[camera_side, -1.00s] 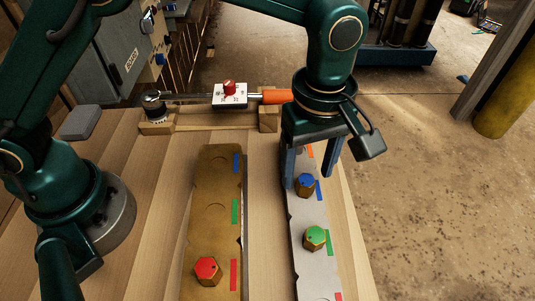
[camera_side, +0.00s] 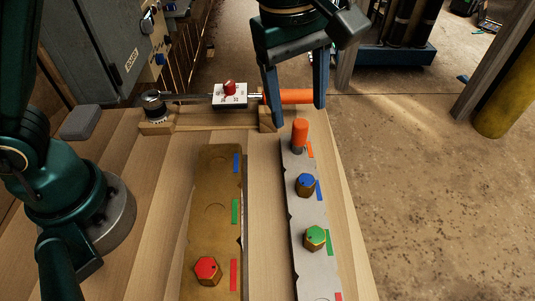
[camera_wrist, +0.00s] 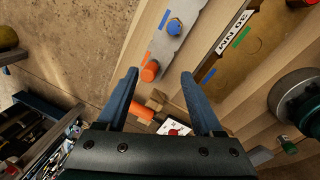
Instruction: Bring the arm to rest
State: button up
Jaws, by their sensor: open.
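My gripper (camera_side: 299,113) is open and empty, raised above the far end of the grey plate (camera_side: 297,215). In the wrist view its two fingers (camera_wrist: 160,78) are spread apart with nothing between them. An orange cylinder (camera_side: 300,135) stands upright on the grey plate by the orange mark, just below and apart from the fingertips. It also shows in the wrist view (camera_wrist: 150,70). A blue-topped hex piece (camera_side: 305,185) and a green-topped hex piece (camera_side: 315,238) stand on the same plate.
A brown plate (camera_side: 213,180) to the left holds a red-topped hex piece (camera_side: 207,270). A tool with an orange handle (camera_side: 290,97) lies across wooden supports behind, with a red-knobbed white box (camera_side: 230,97) at it. A grey control box (camera_side: 115,50) stands at the back left.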

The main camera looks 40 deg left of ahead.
jog(key=s+a+r+m+t, duration=0.2)
jog(key=s+a+r, duration=0.15)
jog(key=a, duration=0.25)
jog(key=s+a+r+m+t, duration=0.1)
jog(key=s+a+r+m, duration=0.1)
jog(key=s+a+r, duration=0.3)
jog(key=s+a+f+m+t, duration=0.1)
jog(key=s+a+f+m, duration=0.3)
jog(key=f+m, duration=0.4)
jog(key=shift+s+m+y, duration=0.4)
jog(key=shift+s+m, duration=0.05)
jog(key=shift+m, duration=0.25)
